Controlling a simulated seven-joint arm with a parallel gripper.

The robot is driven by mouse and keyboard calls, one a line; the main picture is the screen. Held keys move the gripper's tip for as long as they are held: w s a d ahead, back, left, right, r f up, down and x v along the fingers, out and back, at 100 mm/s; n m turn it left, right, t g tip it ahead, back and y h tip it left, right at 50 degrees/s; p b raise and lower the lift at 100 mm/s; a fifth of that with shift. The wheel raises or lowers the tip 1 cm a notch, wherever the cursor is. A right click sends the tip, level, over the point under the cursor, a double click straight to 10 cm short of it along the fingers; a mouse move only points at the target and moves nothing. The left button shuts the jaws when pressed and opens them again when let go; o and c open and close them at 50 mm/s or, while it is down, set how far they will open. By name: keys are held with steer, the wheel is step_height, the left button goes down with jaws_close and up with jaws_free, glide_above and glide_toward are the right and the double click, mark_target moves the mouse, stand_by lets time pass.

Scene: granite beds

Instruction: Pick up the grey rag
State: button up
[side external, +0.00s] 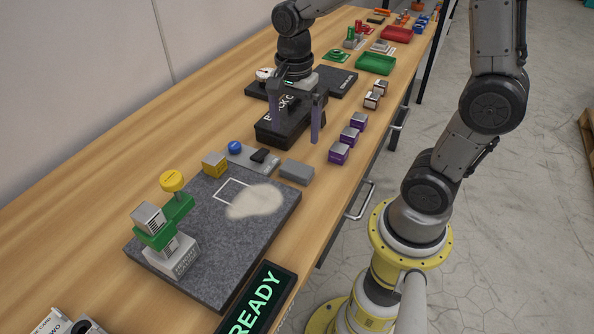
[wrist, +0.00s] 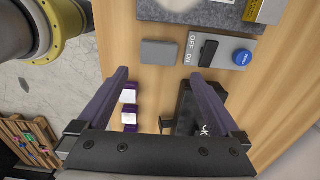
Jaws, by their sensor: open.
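The grey rag (side external: 297,171) looks like a small flat rectangular block, probably folded. It lies on the wooden bench just off the edge of the granite slab (side external: 212,270). In the wrist view the rag (wrist: 159,53) lies ahead of the fingertips, near the slab's edge. My gripper (side external: 295,133) is open and empty, pointing down above the bench by a black lettered case (side external: 268,131). It is apart from the rag, farther up the bench. In the wrist view my gripper (wrist: 159,75) has its fingers wide apart, with the rag roughly centred between their lines.
A switch box with a blue button (side external: 235,148) sits beside the rag. Several purple-sided boxes (side external: 349,136) line the bench's right edge. A pale dusty patch (side external: 256,202) and a green-and-grey stand (side external: 172,243) are on the slab. A READY display (side external: 258,304) stands nearby.

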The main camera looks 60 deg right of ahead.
glide_above(297, 168)
steer(key=f, duration=0.6)
steer(key=shift+a+f, duration=0.25)
steer(key=shift+d+f, duration=0.15)
steer(key=shift+f, duration=1.2)
steer(key=shift+d+f, duration=0.15)
steer(key=shift+f, duration=1.2)
steer(key=c, duration=1)
steer(key=shift+o, duration=0.2)
steer(key=shift+r, duration=0.15)
steer(key=shift+r, duration=0.2)
steer(key=r, duration=0.3)
steer(key=shift+s+r, duration=0.2)
steer(key=shift+s, duration=0.05)
steer(key=s+a+r, duration=0.2)
steer(key=s+r, duration=0.7)
steer(key=s, duration=0.4)
steer(key=shift+s, duration=0.2)
